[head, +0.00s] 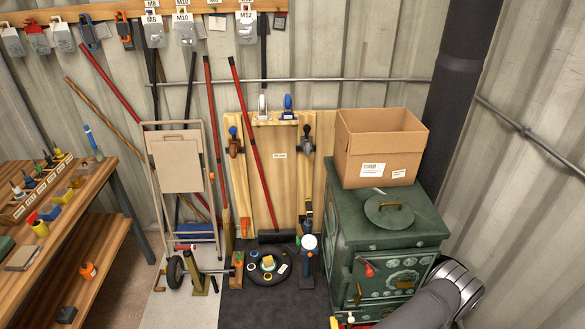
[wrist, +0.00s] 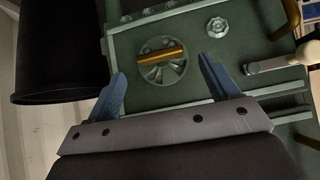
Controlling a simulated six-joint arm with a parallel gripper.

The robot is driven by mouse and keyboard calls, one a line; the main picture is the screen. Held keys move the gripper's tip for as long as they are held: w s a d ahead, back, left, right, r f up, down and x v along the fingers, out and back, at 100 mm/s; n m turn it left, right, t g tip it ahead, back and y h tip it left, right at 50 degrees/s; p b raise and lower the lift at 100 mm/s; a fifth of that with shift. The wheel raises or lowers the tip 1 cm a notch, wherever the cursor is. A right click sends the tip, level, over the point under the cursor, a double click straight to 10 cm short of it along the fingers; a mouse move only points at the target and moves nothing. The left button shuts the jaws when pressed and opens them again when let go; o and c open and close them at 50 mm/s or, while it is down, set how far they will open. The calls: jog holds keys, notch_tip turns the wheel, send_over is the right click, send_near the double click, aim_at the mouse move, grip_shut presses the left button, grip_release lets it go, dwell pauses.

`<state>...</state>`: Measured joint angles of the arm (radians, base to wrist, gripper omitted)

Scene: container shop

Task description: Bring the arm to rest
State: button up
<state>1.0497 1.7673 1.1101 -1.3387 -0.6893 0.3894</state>
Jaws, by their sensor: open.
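My gripper (wrist: 163,93) shows in the wrist view with its two blue fingers spread apart. It is open, with nothing between the fingers. Beyond the fingers lies the green front of the stove (wrist: 135,98), with a round vent and a brass-coloured bar (wrist: 162,56) across it. In the head view my arm reaches in at the lower right, in front of the green stove (head: 340,240). My gripper's fingers are hidden in the head view.
A cardboard box (head: 375,150) stands open on the stove, behind a round lid (head: 389,211). A dark stovepipe (head: 458,90) rises behind; a black cylinder (wrist: 52,50) is close at the left in the wrist view. A wooden workbench (head: 60,225) stands at the left.

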jog(key=shift+h, duration=0.3)
jog(key=x, duration=0.4)
jog(key=shift+w+a+f, duration=0.15)
jog(key=shift+w+f, duration=0.05)
jog(key=shift+f, duration=0.05)
jog(key=shift+a+n+h, duration=0.15)
jog(key=shift+n+h, duration=0.35)
jog(key=shift+h, duration=0.4)
jog(key=shift+s+a+r+n+t+h, duration=0.15)
jog(key=shift+n+h, duration=0.3)
jog(key=shift+h, duration=0.3)
jog(key=shift+s+a+f+n+t+h, duration=0.15)
jog(key=shift+n+h, duration=0.35)
jog(key=shift+h, duration=0.3)
jog(key=shift+s+a+r+n+t+h, duration=0.1)
jog(key=shift+n+h, duration=0.35)
jog(key=shift+h, duration=0.3)
